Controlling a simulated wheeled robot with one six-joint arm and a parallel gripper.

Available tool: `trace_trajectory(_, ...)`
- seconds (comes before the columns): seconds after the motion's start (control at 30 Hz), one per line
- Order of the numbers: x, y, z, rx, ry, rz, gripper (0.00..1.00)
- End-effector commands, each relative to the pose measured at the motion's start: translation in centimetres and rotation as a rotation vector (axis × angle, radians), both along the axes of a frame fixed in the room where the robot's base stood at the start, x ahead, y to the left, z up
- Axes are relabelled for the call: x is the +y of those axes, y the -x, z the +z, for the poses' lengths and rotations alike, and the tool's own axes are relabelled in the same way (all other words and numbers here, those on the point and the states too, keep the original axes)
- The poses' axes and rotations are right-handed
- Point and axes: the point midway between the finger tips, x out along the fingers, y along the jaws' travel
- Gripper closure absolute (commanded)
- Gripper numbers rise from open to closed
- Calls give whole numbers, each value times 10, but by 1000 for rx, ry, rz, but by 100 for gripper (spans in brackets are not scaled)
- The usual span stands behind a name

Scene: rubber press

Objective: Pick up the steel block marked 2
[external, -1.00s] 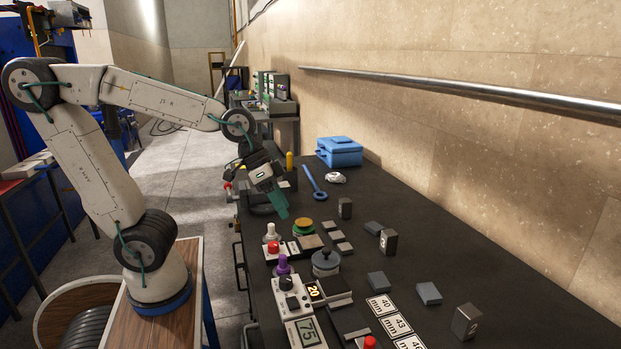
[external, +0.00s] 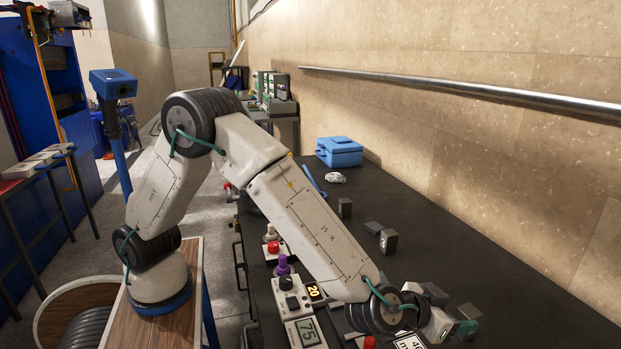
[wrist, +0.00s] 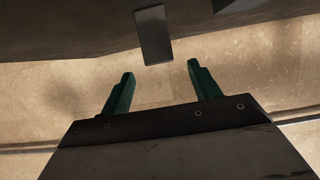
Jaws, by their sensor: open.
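My gripper (external: 466,326) is at the front right of the dark bench in the external view, low over the bench top. In the wrist view its two green fingers (wrist: 160,70) are open with nothing between them. A grey steel block (wrist: 153,35) stands just beyond the fingertips there, roughly in line with the gap; no number shows on the face in view. In the external view a small part of the block marked 2 (external: 470,311) seems to show behind the gripper, and its marked face is hidden. Contact cannot be seen.
Another marked upright block (external: 388,241) and a plain one (external: 345,208) stand farther back. A flat grey block (external: 434,294) lies close to my gripper. The blue box (external: 339,152) is by the wall. Knobs and a display (external: 305,331) line the bench's left edge.

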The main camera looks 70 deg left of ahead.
Motion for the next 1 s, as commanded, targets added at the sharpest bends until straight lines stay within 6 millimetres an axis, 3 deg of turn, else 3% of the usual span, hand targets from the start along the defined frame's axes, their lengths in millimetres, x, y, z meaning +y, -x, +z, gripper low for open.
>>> trace_trajectory(0.17,-2,-10,-11,-6,-14,18,38)
trace_trajectory(0.63,1,-66,-34,-6,-12,17,38)
trace_trajectory(0.93,1,-71,-35,-6,-12,15,38)
trace_trajectory(1.0,1,-71,-35,-6,-12,15,55)
